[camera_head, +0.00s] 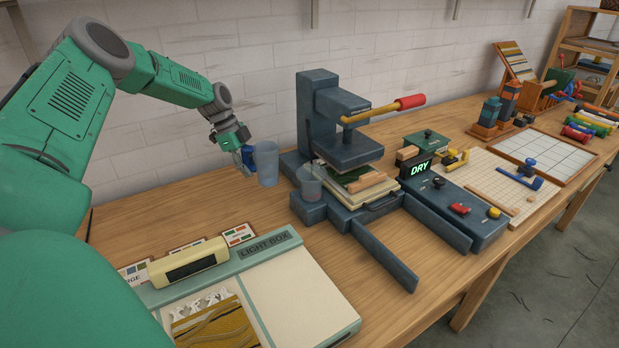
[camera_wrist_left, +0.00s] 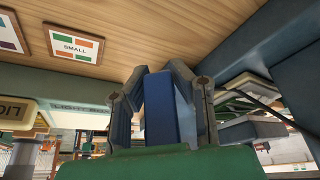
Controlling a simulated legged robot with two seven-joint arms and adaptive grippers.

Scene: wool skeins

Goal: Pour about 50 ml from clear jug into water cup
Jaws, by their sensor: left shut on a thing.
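The clear jug (camera_head: 266,163) is a see-through vessel with a blue handle, held roughly upright left of the dark press. My left gripper (camera_head: 246,158) is shut on the blue handle, which also shows between the fingers in the left wrist view (camera_wrist_left: 162,110). A smaller clear cup (camera_head: 309,185), which looks like the water cup, stands at the press's left front, to the right of and lower than the jug. I cannot make out the water level in either vessel. The right gripper is not in view.
The dark press (camera_head: 335,110) with its red-ended lever (camera_head: 410,101) stands just right of the cup. A light box (camera_head: 300,290) lies at the front left. A "DRY" control unit (camera_head: 460,210) is to the right. Bare wooden table (camera_head: 150,215) lies left of the press.

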